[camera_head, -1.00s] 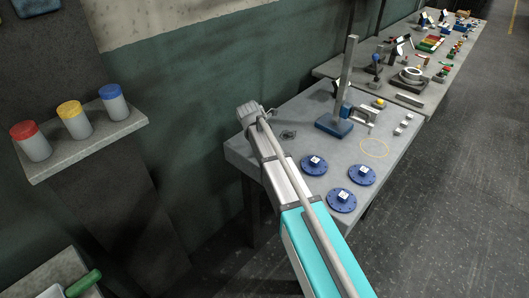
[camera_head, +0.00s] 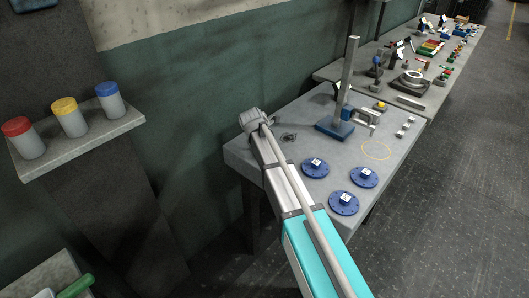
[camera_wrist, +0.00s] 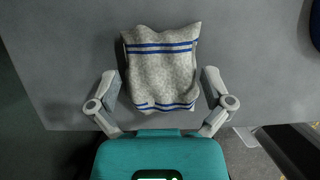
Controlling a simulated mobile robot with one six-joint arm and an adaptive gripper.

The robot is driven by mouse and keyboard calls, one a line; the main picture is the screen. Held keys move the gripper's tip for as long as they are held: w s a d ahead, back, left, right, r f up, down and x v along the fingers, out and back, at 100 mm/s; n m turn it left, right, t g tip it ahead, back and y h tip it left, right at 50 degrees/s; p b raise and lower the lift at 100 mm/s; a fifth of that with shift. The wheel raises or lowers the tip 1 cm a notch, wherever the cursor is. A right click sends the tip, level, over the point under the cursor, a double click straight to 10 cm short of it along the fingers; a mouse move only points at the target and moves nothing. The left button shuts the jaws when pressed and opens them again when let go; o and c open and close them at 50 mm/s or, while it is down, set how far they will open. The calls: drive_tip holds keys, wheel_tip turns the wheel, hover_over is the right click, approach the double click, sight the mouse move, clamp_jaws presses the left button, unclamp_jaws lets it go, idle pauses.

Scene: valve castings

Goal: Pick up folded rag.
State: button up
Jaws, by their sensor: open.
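The folded rag (camera_wrist: 161,72) is light grey with blue stripes near its top and bottom edges. In the wrist view it lies on the grey table, in the middle of the picture. My gripper (camera_wrist: 160,85) is open, with one finger on the left and one on the right of the rag. Small gaps show between the fingers and the cloth; I cannot tell how high the fingers are above the table. In the head view my arm hides the rag, and the gripper's fingers do not show clearly.
Blue flanges (camera_head: 344,203) lie on the near table (camera_head: 240,153), right of my arm. A stand with a blue base (camera_head: 334,128) and a grey post rises farther back. A shelf (camera_head: 78,146) at left holds jars with red, yellow and blue lids. A yellow ring (camera_head: 376,150) marks clear tabletop.

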drive_tip(key=shift+c, duration=0.3)
drive_tip(key=c, duration=0.9)
drive_tip(key=shift+r, duration=0.1)
drive_tip(key=shift+r+p, duration=0.95)
drive_tip(key=shift+p, duration=0.1)
drive_tip(key=s+r+p, duration=1.1)
drive_tip(key=s, duration=0.3)
drive_tip(key=shift+d, duration=0.25)
